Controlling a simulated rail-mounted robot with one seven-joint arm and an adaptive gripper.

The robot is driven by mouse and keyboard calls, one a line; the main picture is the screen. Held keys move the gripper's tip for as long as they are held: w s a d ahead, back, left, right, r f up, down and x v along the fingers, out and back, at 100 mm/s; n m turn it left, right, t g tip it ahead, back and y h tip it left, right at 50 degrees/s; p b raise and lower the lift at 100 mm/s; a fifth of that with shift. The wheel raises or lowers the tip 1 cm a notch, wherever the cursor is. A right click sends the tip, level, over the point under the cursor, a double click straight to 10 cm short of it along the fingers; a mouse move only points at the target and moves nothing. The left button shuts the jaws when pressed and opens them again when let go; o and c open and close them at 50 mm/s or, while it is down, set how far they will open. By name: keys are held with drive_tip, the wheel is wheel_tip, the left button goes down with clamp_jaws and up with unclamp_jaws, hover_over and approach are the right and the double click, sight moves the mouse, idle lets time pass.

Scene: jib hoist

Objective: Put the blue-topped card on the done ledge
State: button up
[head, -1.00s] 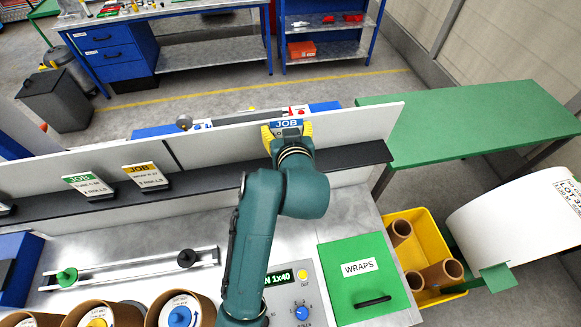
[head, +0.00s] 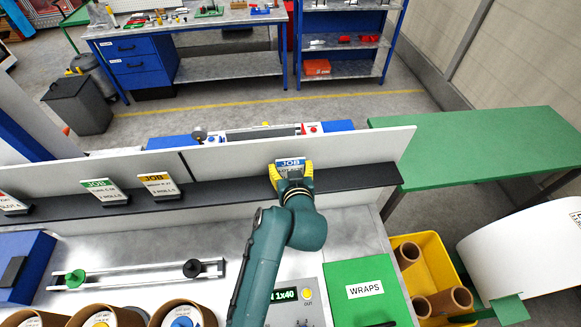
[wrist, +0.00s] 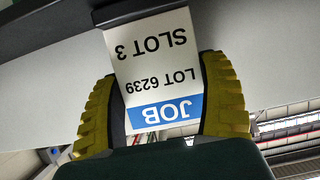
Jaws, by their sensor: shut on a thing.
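The blue-topped card (head: 290,163) is upright in my gripper (head: 292,178), at the right part of the long dark ledge (head: 352,180) along the white panel. In the wrist view the card (wrist: 150,70) appears upside down, reading JOB, LOT 6239, SLOT 3. My gripper's yellow pads (wrist: 163,118) are shut on its two sides. A dark bar (wrist: 140,10) lies at the card's lower end; I cannot tell whether it is the card's foot or the ledge, nor whether the card rests on it. No label naming the done ledge is readable.
A green-topped card (head: 103,190) and a yellow-topped card (head: 158,186) stand on the ledge to the left, with another card (head: 12,203) at the far left. The ledge is clear right of my gripper. A green WRAPS box (head: 365,288) and yellow bin (head: 432,252) are nearer.

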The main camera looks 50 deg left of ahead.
drive_tip(key=o, duration=1.1)
drive_tip(key=shift+f, duration=0.1)
drive_tip(key=b+v, duration=0.1)
drive_tip(key=v, duration=1.1)
drive_tip(key=w+d+r+m+t+h, duration=0.25)
drive_tip(key=d+r+m+t, duration=0.2)
drive_tip(key=d+r, duration=0.6)
drive_tip(key=w+d+r+m+t+h, duration=0.2)
drive_tip(key=d+r+m+t+h, duration=0.3)
drive_tip(key=d+r, duration=0.55)
drive_tip(key=s+d+r+t+h, duration=0.1)
drive_tip(key=d+r, duration=0.2)
drive_tip(key=s+d+r+m+t+h, duration=0.1)
drive_tip(key=s+d+r+t+h, duration=0.1)
drive_tip(key=d+r, duration=0.1)
drive_tip(key=s+d+r+t+h, duration=0.1)
drive_tip(key=s+d+r+t, duration=0.1)
drive_tip(key=d+r, duration=0.1)
drive_tip(key=shift+s+d+m+h, duration=0.25)
drive_tip(key=shift+d+m, duration=0.1)
drive_tip(key=shift+d, duration=0.1)
